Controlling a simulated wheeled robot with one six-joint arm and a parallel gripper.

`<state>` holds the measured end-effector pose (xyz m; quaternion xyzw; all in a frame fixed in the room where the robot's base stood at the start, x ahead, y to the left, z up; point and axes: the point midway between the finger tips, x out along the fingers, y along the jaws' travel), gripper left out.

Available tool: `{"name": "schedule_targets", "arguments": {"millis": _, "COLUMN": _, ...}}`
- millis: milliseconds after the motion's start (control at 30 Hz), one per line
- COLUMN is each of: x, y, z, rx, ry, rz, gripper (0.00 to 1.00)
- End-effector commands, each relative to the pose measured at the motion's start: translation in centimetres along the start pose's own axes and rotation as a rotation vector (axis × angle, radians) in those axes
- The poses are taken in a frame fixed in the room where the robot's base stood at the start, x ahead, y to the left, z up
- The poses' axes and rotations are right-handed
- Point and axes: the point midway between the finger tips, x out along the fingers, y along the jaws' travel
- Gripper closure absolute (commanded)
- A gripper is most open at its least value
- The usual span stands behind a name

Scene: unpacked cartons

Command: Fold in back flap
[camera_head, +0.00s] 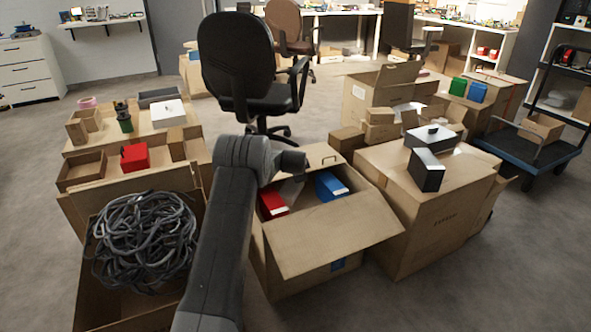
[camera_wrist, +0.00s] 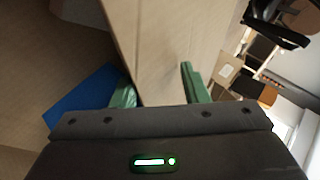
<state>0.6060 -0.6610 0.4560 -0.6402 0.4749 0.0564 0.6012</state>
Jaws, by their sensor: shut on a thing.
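The open carton (camera_head: 300,281) stands in the middle of the head view, with a red box (camera_head: 272,203) and a blue box (camera_head: 327,187) inside. Its back flap (camera_head: 323,155) stands up at the far rim. Its wide front flap (camera_head: 335,235) hangs outward toward me. In the wrist view, the cardboard flap (camera_wrist: 165,40) runs between the green fingers of my gripper (camera_wrist: 158,86), which is shut on it. The blue box (camera_wrist: 85,103) shows at the left there. In the head view, my arm hides part of the carton's left side, and the fingertips cannot be made out.
A carton with coiled black hose (camera_head: 145,240) stands at the left. A closed carton (camera_head: 430,215) with a black box (camera_head: 426,170) on top stands close at the right. A black office chair (camera_head: 245,70) is behind. Grey floor shows between them.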

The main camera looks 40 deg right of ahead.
Motion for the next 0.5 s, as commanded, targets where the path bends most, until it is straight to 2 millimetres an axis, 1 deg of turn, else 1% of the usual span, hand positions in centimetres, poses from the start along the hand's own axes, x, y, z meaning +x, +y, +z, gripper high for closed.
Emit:
{"name": "schedule_targets", "arguments": {"millis": 33, "x": 0.50, "y": 0.01, "z": 0.78, "rx": -0.004, "ry": -0.005, "rz": -0.007, "gripper": 1.00}}
{"name": "schedule_targets", "arguments": {"millis": 400, "x": 0.51, "y": 0.00, "z": 0.72, "rx": -0.003, "ry": -0.005, "rz": -0.009, "gripper": 1.00}}
{"name": "schedule_targets", "arguments": {"millis": 433, "x": 0.51, "y": 0.00, "z": 0.72, "rx": -0.004, "ry": -0.005, "rz": -0.009, "gripper": 0.65}}
{"name": "schedule_targets", "arguments": {"millis": 467, "x": 0.51, "y": 0.02, "z": 0.73, "rx": -0.004, "ry": -0.005, "rz": -0.009, "gripper": 0.71}}
{"name": "schedule_targets", "arguments": {"millis": 500, "x": 0.51, "y": 0.06, "z": 0.75, "rx": -0.003, "ry": -0.006, "rz": -0.008, "gripper": 0.73}}
